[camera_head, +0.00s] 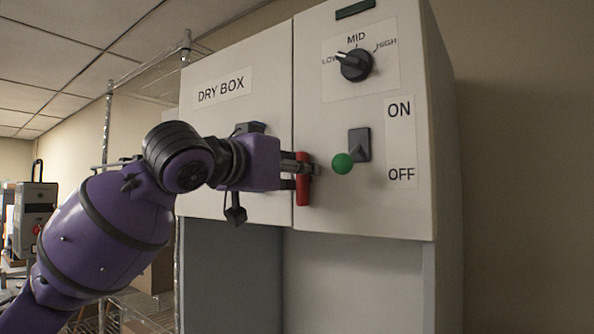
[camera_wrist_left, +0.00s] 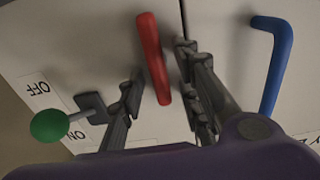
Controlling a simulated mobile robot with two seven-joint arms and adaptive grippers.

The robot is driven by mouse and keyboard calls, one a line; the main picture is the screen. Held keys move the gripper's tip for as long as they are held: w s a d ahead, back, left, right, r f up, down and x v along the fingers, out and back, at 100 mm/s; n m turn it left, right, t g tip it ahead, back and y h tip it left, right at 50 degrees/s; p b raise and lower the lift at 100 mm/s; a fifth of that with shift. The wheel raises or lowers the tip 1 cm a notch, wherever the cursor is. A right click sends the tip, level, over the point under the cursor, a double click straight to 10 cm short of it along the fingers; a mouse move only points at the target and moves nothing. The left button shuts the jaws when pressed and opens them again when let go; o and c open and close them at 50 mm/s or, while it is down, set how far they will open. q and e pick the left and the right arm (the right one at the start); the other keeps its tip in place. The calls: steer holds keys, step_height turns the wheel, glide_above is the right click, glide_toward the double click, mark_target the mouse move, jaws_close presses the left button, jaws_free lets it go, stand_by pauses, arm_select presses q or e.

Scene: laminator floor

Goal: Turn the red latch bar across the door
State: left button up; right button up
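The red latch bar (camera_head: 303,192) stands near upright in the head view, beside the seam between the DRY BOX door (camera_head: 215,120) and the control panel. In the left wrist view the red bar (camera_wrist_left: 153,58) lies between the two fingers of the gripper (camera_wrist_left: 160,66), slightly tilted to the seam. A gap shows on both sides, so the fingers look open around it. My right gripper is not in view.
A green-knobbed lever (camera_head: 343,163) sits close right of the bar, between ON and OFF. A black dial (camera_head: 356,65) is above. A blue handle (camera_wrist_left: 275,62) on the door shows in the wrist view. A wire rack (camera_head: 107,140) stands at left.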

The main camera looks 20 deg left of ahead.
arm_select(q)
jaws_close()
steer(key=shift+m, duration=0.4)
steer(key=m, duration=0.5)
steer(key=d+f+m, duration=0.1)
steer(key=m, duration=1.1)
steer(key=shift+s+d+f, duration=0.25)
steer(key=shift+s+f, duration=0.05)
steer(key=shift+o, duration=0.9)
jaws_free()
